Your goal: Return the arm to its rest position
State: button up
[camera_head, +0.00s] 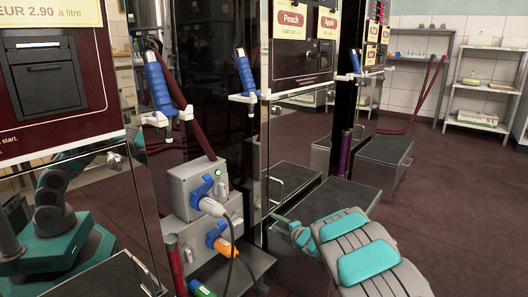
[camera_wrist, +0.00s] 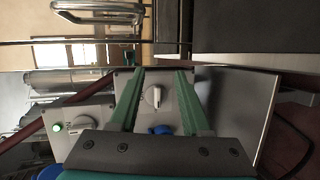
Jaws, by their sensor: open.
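My arm, grey with teal covers, reaches in from the lower right in the head view. My gripper (camera_head: 290,230) is at its far end, just right of the grey socket boxes, and looks small there. In the wrist view my gripper (camera_wrist: 160,76) shows two green fingers spread apart with nothing held between them. A grey box (camera_wrist: 125,82) with a white knob (camera_wrist: 154,97) lies beyond the fingers. Part of a blue piece (camera_wrist: 160,129) shows low between them. I cannot tell the exact distance from the fingers to the box.
The upper socket box (camera_head: 182,184) has a green lamp and a white plug (camera_head: 211,207). The lower box (camera_head: 196,233) has an orange plug (camera_head: 222,245). Cables hang below. A dark step-like box (camera_head: 340,197) stands beyond my arm. Open floor (camera_head: 460,200) lies to the right.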

jog(key=s+d+r+m+h, duration=0.1)
jog(key=d+r+m+h, duration=0.3)
jog(key=d, duration=0.3)
jog(key=s+d+r+m+h, duration=0.2)
jog(key=d+r+m+h, duration=0.15)
jog(key=d, duration=0.35)
jog(key=s+d+r+m+g+h, duration=0.25)
jog(key=s+d+m, duration=0.25)
jog(key=s, duration=0.5)
jog(key=s+d+r+m+g+h, duration=0.25)
jog(key=s+d+m, duration=0.25)
jog(key=s, duration=0.5)
jog(key=s+a+f+m+g+y, duration=0.1)
jog(key=s+a+m+g, duration=0.2)
jog(key=s, duration=1)
jog(key=s+a+m+g+y, duration=0.1)
jog(key=s+a+m+g, duration=0.3)
jog(key=s, duration=0.8)
jog(key=s+a+f+g+y, duration=0.15)
jog(key=s+a, duration=0.45)
jog(key=s, duration=0.7)
notch_tip(320, 180, up, 15)
jog(key=s+g+p, duration=0.1)
jog(key=p, duration=1.3)
jog(key=shift+s+f, duration=0.15)
jog(key=shift+s, duration=0.15)
